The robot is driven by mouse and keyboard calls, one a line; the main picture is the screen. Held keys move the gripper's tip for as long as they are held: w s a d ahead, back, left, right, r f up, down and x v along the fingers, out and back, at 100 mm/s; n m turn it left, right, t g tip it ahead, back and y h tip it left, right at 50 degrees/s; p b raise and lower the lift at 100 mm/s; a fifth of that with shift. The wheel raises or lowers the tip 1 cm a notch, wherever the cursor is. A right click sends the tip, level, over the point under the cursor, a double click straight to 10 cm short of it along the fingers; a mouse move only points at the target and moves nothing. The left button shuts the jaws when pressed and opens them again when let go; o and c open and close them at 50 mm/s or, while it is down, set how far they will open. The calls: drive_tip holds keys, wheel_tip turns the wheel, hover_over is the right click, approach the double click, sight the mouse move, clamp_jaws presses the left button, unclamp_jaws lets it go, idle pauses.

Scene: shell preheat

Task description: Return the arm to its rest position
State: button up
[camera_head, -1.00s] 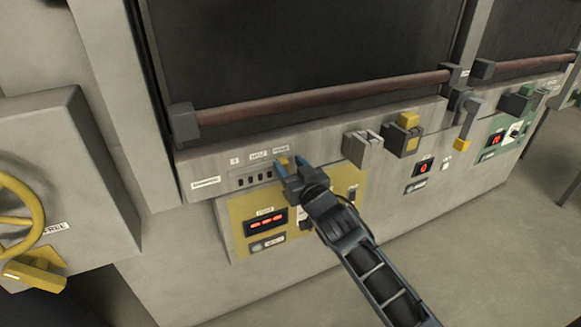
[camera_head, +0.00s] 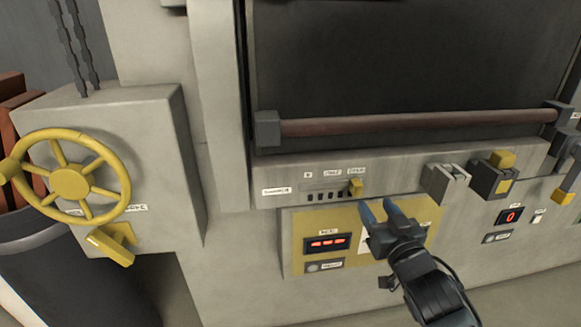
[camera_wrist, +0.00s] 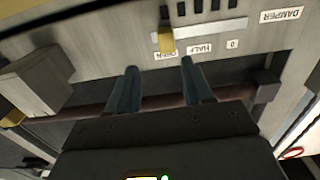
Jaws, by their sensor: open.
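My gripper (camera_head: 380,207) is open and empty in front of the yellow panel (camera_head: 297,242), its two blue fingers apart. In the head view its tips are just below and right of the damper slider's yellow knob (camera_head: 356,187). The knob stands at the right end of its slot, by the label that reads OPEN in the wrist view. The wrist view shows the same knob (camera_wrist: 166,41) just beyond my open fingers (camera_wrist: 159,66), with a gap between. My gripper hides part of the yellow panel.
A long reddish handle bar (camera_head: 400,122) runs across the dark door above. A grey latch block (camera_head: 445,183) and a yellow-and-grey switch (camera_head: 493,174) stick out at the right. A yellow handwheel (camera_head: 72,184) and yellow lever (camera_head: 112,243) stand out at the left.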

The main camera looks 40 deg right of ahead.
drive_tip(key=s+a+f+n+y, duration=0.2)
drive_tip(key=s+a+n+y, duration=0.15)
drive_tip(key=s+a, duration=0.65)
drive_tip(key=s+a+f+n+y, duration=0.1)
drive_tip(key=s+a+n+y, duration=0.35)
drive_tip(key=a, duration=0.75)
drive_tip(key=s+a+r+y, duration=0.1)
drive_tip(key=s+a, duration=0.1)
drive_tip(key=s, duration=0.3)
drive_tip(key=s+a+r+m+y, duration=0.1)
drive_tip(key=s+a+r, duration=0.1)
drive_tip(key=s, duration=0.3)
drive_tip(key=shift+s+a+r, duration=0.2)
drive_tip(key=shift+a, duration=0.4)
